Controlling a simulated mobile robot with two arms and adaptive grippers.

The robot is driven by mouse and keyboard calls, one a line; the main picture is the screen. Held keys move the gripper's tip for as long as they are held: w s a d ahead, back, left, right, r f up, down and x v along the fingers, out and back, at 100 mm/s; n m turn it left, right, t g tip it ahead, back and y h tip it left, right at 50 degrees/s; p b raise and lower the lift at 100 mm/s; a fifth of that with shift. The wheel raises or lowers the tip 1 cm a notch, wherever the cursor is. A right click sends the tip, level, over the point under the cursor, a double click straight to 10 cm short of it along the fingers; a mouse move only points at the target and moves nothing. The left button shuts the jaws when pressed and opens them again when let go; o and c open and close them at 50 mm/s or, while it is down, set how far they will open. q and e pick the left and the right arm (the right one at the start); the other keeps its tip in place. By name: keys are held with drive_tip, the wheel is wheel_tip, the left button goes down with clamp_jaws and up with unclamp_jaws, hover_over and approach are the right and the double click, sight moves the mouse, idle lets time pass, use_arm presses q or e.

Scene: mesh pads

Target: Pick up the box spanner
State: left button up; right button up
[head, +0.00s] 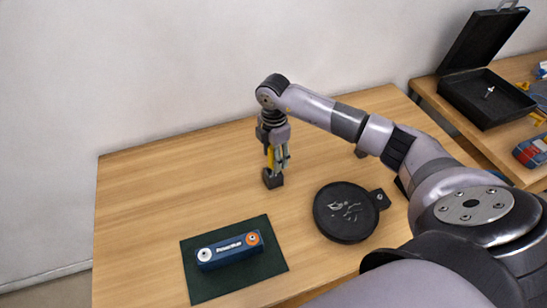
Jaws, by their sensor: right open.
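My right gripper (275,146) points down over the middle of the wooden table, and its jaws are open. Narrow yellow and pale grey-green upright shapes (283,155) show at its fingers, just above a small dark block (274,181) on the table. I cannot tell which of these shapes is the box spanner, nor whether the fingers touch them. The gripper partly hides them. My left gripper is not in view.
A round black dish (323,227) holds small silvery pieces, right of the gripper. A blue battery-like block (228,250) lies on a dark green mat (203,287) at front left. An open black case (470,110) stands on a second table at right. The main table's left side is clear.

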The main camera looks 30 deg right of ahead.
drive_tip(key=shift+f, duration=0.65)
drive_tip(key=shift+a, duration=0.1)
drive_tip(key=shift+c, duration=0.6)
clamp_jaws()
drive_tip(key=shift+r, duration=0.1)
